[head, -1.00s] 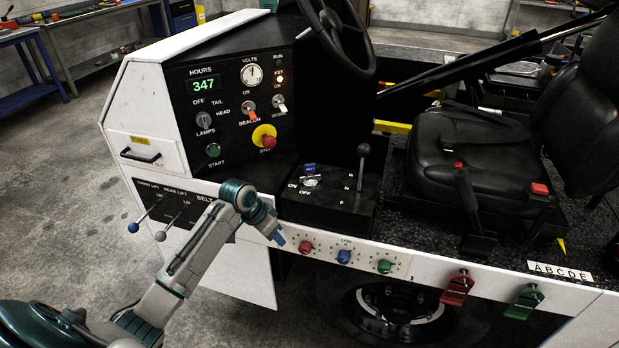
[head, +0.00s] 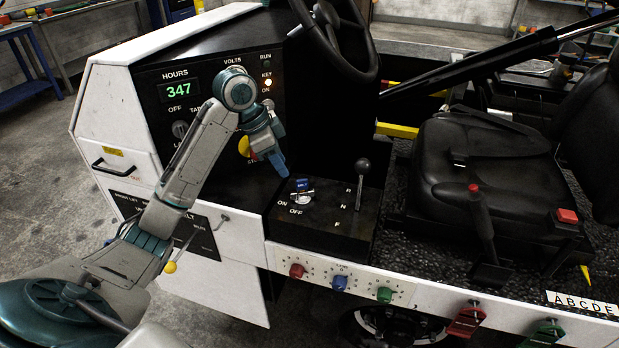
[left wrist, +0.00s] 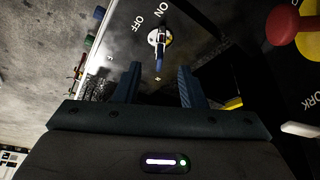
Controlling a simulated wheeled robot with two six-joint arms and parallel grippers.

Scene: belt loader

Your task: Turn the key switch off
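The key switch (head: 301,196) sits on the black side console (head: 325,220), with a silver round base and a blue key tag. ON and OFF are printed beside it. The KEY lamp (head: 267,83) on the dash glows. My left gripper (head: 279,164) hangs above and slightly left of the key switch, pointing down, apart from it. In the left wrist view the gripper (left wrist: 160,84) is open and empty, with the key switch (left wrist: 159,42) just beyond and between its fingertips. Which label the key points at is hard to tell. My right gripper is not in view.
A gear lever (head: 362,170) stands on the console right of the key. The steering wheel (head: 340,40) overhangs behind. The dash has a yellow and red stop button, partly hidden by my arm. Red (head: 297,271), blue and green knobs line the panel below.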

